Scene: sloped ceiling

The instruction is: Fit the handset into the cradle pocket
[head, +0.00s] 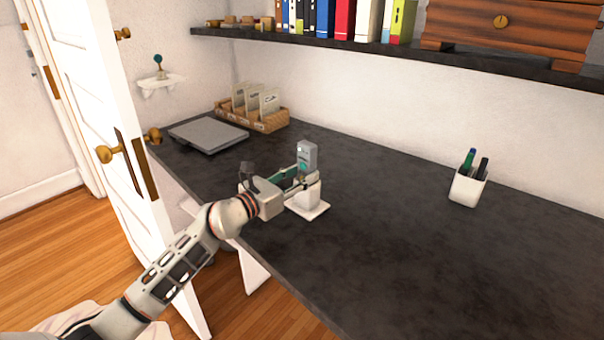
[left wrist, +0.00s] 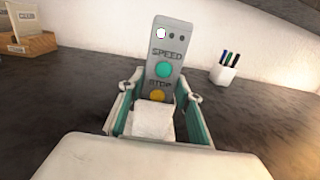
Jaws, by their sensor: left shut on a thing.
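The handset (head: 307,155) is a grey upright bar. In the left wrist view the handset (left wrist: 168,55) shows SPEED and STOP labels with a teal and an orange button, and it leans slightly. The white cradle (head: 311,209) has a flat base and a raised pocket on the desk. My left gripper (head: 303,180), with teal-lined fingers, is shut on the handset just above the cradle. It also shows in the left wrist view (left wrist: 158,92). A white block hides the handset's lower end there, so I cannot tell how deep it sits. My right gripper is out of view.
The dark desk (head: 400,230) is clear to the right of the cradle. A white pen cup (head: 467,190) stands at the right. A grey flat device (head: 208,135) and a brown box of cards (head: 268,121) are at the back left. A shelf (head: 330,43) runs above.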

